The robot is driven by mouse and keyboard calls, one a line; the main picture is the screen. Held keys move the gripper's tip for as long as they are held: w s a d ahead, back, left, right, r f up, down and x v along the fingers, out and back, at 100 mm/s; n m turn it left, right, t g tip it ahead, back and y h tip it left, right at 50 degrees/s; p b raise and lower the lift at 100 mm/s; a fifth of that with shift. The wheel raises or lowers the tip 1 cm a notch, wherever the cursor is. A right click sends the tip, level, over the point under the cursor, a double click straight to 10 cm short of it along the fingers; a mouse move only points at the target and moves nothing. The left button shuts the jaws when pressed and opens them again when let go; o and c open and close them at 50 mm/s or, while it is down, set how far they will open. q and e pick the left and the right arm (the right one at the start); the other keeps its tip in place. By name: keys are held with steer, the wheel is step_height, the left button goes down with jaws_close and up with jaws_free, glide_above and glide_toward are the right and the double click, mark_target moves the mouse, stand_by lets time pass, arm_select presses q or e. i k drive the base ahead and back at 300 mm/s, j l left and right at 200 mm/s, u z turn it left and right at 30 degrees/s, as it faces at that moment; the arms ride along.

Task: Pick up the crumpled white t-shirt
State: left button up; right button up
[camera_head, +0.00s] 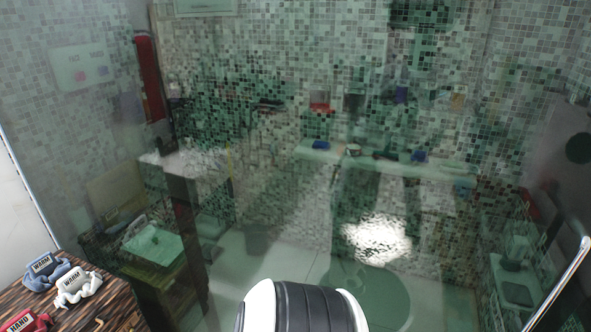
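A crumpled white t-shirt (86,290) lies on a dark, wood-streaked surface (98,312) at the lower left of the head view. A small printed tag stands on it. Neither of my grippers is in view, so their distance from the t-shirt does not show. A white and black rounded part, likely one of my arm links, shows at the bottom middle, well to the right of the t-shirt.
A crumpled blue-grey cloth (37,280) lies just left of the t-shirt, and a red cloth (40,322) lies in front, cut off by the frame. A glassy, reflective panel with a mosaic-tiled room showing in it fills most of the view. A metal bar (562,283) is at right.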

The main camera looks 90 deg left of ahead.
mark_target(76, 283)
steer(key=u, duration=4.35)
